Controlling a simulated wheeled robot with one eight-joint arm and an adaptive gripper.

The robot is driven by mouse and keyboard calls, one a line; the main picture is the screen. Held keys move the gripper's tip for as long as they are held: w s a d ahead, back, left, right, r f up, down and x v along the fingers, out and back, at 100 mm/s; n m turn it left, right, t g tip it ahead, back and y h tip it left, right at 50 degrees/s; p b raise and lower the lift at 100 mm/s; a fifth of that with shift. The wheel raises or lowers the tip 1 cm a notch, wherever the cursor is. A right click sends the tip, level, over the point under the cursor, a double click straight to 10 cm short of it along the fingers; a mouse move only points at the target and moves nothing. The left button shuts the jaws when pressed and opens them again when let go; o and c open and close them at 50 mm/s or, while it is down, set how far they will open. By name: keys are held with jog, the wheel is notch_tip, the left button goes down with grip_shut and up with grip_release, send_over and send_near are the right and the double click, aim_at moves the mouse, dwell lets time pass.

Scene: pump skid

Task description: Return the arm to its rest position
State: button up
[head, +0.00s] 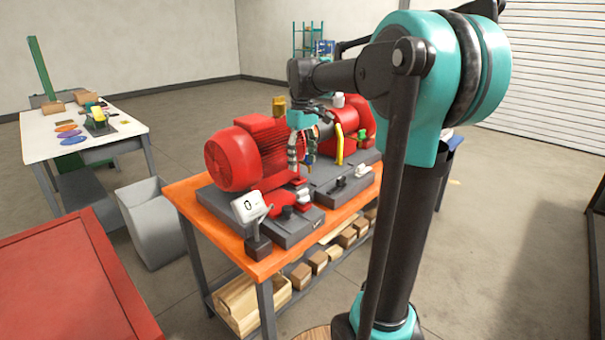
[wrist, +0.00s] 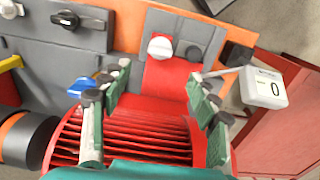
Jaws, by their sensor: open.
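My gripper (head: 300,150) is open and empty above the pump skid on the orange table (head: 190,207). In the wrist view its two green-padded fingers (wrist: 155,100) stand wide apart over the finned red motor (wrist: 130,138). The red motor (head: 235,160) lies just left of the gripper in the head view. My arm reaches out over the table from the right. I cannot tell the exact gap between the fingers and the parts below.
A small display reading 0 (head: 248,207) stands at the table's front corner. A yellow pipe piece (head: 339,145) and red pump (head: 355,118) are right of the gripper. A grey bin (head: 150,220), white table (head: 40,145) and red surface (head: 70,290) are at left. Open floor lies behind.

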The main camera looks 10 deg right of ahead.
jog(key=shift+r, duration=0.8)
jog(key=s+d+f+m+t, duration=0.2)
jog(key=s+f+m, duration=0.1)
jog(key=s+f, duration=0.8)
jog(key=s+d+f+m+t, duration=0.2)
jog(key=s+f+m, duration=0.2)
jog(key=s+f, duration=0.6)
notch_tip(320, 180, down, 5)
jog(key=shift+s+f, duration=0.1)
jog(key=shift+s, duration=0.3)
jog(key=shift+a, duration=0.1)
